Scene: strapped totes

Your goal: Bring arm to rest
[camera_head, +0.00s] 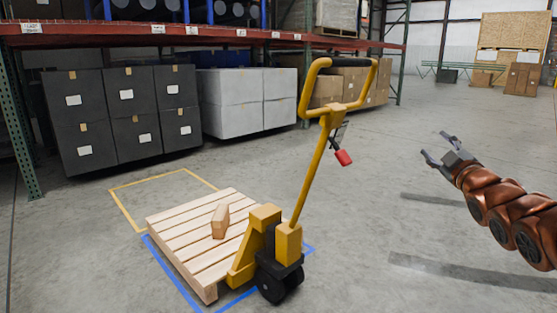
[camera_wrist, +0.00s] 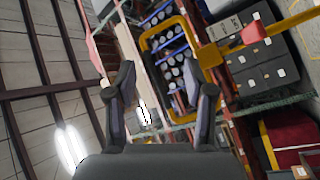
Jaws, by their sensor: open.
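My gripper (camera_head: 438,148) is at the right of the head view, at the end of my copper-coloured arm, held in the air over open floor. Its two fingers are spread and nothing is between them. In the wrist view the open fingers (camera_wrist: 163,100) point up toward the ceiling and the shelving. The yellow pallet jack (camera_head: 264,222) stands left of my gripper, apart from it, with its handle (camera_head: 303,95) raised. The jack is at a wooden pallet (camera_head: 180,222). A small wooden block (camera_head: 220,221) stands on the pallet.
A yellow floor outline (camera_head: 125,208) and blue tape (camera_head: 165,262) mark the floor around the pallet. Dark boxes (camera_head: 85,120), grey-white boxes (camera_head: 232,100) and brown cartons (camera_head: 345,88) sit under a red rack (camera_head: 200,38). The floor (camera_head: 370,190) between jack and gripper is clear.

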